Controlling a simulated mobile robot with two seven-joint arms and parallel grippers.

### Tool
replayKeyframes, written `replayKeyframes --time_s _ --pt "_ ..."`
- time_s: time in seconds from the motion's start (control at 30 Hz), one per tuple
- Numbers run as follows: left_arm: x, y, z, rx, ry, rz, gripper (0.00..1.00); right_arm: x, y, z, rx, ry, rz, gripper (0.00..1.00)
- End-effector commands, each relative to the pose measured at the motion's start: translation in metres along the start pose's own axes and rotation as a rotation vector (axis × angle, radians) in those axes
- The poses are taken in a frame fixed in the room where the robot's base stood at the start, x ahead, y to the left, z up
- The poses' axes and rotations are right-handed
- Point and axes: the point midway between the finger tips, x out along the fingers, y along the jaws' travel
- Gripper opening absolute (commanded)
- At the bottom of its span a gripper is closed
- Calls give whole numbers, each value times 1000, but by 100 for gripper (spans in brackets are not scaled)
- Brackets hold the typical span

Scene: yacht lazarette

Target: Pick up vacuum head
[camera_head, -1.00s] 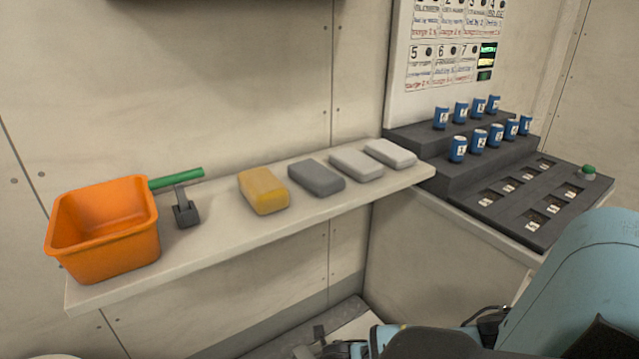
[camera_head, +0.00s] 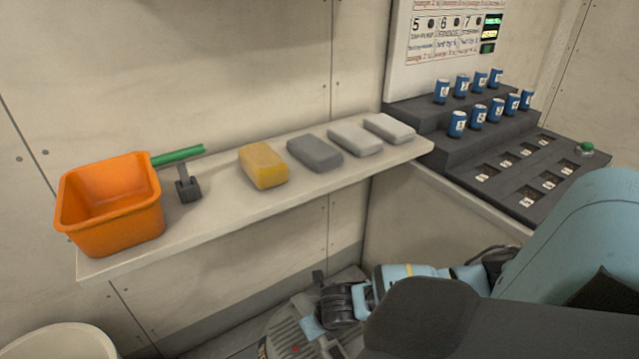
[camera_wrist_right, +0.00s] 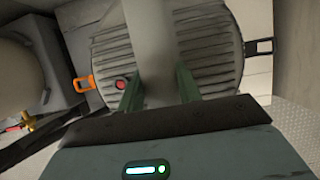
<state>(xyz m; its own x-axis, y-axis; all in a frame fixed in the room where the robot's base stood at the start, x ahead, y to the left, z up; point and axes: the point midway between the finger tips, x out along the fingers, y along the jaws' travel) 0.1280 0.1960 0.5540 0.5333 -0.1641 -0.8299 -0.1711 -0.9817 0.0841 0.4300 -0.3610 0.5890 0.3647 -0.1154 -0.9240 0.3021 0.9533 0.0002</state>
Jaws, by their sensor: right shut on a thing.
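The vacuum head (camera_head: 284,325) is a round, grey, ribbed body with a small red button, low in the head view and cut off by the bottom edge. In the right wrist view the vacuum head (camera_wrist_right: 215,50) fills the upper middle, with an orange latch (camera_wrist_right: 84,83) at left and a dark latch (camera_wrist_right: 262,46) at right. A pale upright bar, seemingly its handle, stands between the fingers. My right gripper (camera_wrist_right: 160,88) is shut on this bar; it also shows in the head view (camera_head: 312,326). My left gripper is not in view.
A wall shelf (camera_head: 240,213) holds an orange bin (camera_head: 110,215), a green-handled tool (camera_head: 178,155) and several blocks, yellow (camera_head: 263,165) to white. A dark stepped rack (camera_head: 450,150) with blue cans stands at right. A white bucket (camera_head: 62,342) is at lower left.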

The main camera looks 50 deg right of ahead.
Motion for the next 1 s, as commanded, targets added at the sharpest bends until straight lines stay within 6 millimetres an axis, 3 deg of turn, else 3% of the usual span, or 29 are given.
replayKeyframes --time_s 0.1,0.4,0.6,1.0 --pt "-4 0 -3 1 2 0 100 -28 1 16 -1 -13 4 0" --pt "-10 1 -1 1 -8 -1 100 -70 0 33 0 -10 2 0" --pt "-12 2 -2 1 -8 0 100 -83 1 38 1 -9 2 0" --pt "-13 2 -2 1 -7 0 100 -88 6 40 34 -8 -9 0"
